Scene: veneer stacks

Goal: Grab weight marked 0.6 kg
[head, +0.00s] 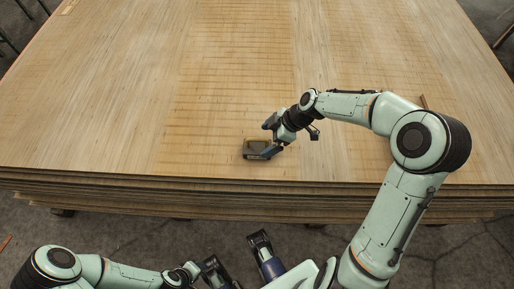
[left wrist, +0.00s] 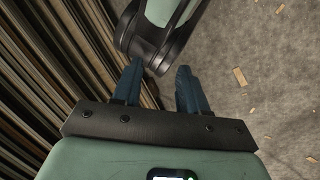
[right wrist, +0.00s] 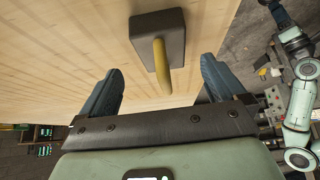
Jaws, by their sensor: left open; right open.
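The weight is a dark block with a yellow handle (head: 257,150), lying on the wooden sheet near its front edge. In the right wrist view the dark block (right wrist: 158,30) shows ahead of the fingers, with its yellow handle (right wrist: 161,66) pointing toward the camera. I cannot read any mark on it. My right gripper (head: 270,138) is open at the weight; in its wrist view (right wrist: 160,68) one finger is on each side of the handle, apart from it. My left gripper (head: 235,250) is open and empty, low in front of the stack; its wrist view (left wrist: 158,68) shows nothing between the fingers.
The veneer stack (head: 150,90) fills most of the head view, its top broad and mostly clear. Its layered front edge (head: 150,190) runs below the weight. Cracked concrete floor (head: 110,235) lies in front. Small wood scraps (left wrist: 239,76) lie on the floor.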

